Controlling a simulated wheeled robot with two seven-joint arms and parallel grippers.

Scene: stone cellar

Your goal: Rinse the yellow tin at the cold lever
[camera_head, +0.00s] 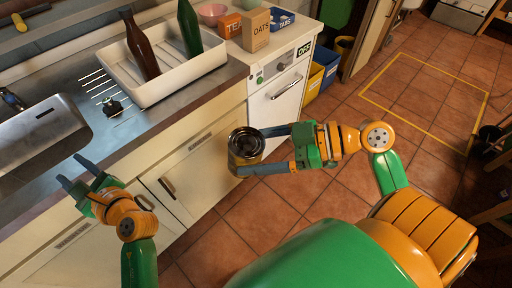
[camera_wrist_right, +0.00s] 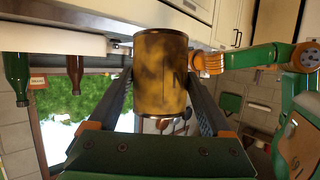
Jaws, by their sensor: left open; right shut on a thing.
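The yellow tin (camera_head: 243,163) is a worn, open-topped can. My right gripper (camera_head: 254,150) is shut on it, a finger on each side, and holds it in the air in front of the counter edge. In the right wrist view the tin (camera_wrist_right: 162,75) stands between the two fingers, with dark marks on its side. My left gripper (camera_head: 73,172) is open and empty over the counter front, by the metal sink (camera_head: 40,140). A small dark fitting (camera_head: 112,106) stands on the counter. A dark, bluish fitting (camera_head: 12,98) is behind the sink; I cannot tell which is the cold lever.
A white tray (camera_head: 165,88) holds a brown bottle (camera_head: 142,50) and a green bottle (camera_head: 190,30). A pink bowl (camera_head: 212,13), tea box (camera_head: 230,25), oats box (camera_head: 255,30) and blue tabs box (camera_head: 281,19) stand behind. Blue and yellow bins (camera_head: 323,68) are beside the white appliance (camera_head: 277,100).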

